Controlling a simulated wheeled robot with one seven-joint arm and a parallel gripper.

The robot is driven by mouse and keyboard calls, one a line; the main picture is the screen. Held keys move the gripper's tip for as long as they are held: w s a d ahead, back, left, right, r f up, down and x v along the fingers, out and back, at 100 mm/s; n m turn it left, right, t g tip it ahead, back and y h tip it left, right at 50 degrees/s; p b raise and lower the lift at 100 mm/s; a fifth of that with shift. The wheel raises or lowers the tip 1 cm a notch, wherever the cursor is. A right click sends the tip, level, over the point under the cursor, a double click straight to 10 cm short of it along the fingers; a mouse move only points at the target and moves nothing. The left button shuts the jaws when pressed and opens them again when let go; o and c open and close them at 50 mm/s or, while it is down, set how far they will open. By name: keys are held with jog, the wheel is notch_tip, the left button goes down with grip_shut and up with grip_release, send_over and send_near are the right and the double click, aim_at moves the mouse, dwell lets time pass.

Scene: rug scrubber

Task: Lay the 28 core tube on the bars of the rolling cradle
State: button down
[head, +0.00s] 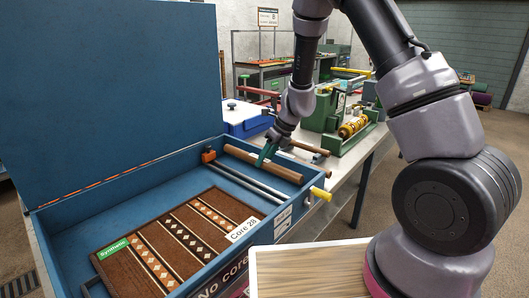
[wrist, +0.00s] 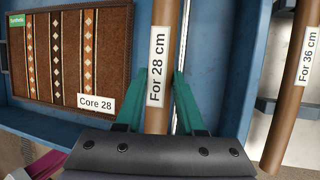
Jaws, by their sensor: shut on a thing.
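The 28 core tube is a brown tube (head: 250,159) at the far right side of the open blue box (head: 84,206). In the wrist view its white label reads "For 28 cm" (wrist: 157,66). My gripper (head: 266,154) is shut on it, with green fingers on both sides of the tube in the wrist view (wrist: 160,95). The cradle's metal bars (head: 247,182) run beside and below the tube, between an orange fitting and a yellow knob (head: 321,193). I cannot tell whether the tube touches them.
A patterned brown rug (head: 175,240) marked "Core 28" lies in the box. A second tube (wrist: 290,95), labelled "For 36 cm", lies outside the box wall. A green machine (head: 335,110) and a blue-and-white case (head: 245,118) stand behind. The raised blue lid (head: 110,90) blocks the left.

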jog(key=shift+f, duration=4.2)
jog(key=shift+s+d+f, duration=0.1)
jog(key=shift+s+f, duration=0.05)
jog(key=shift+f, duration=0.15)
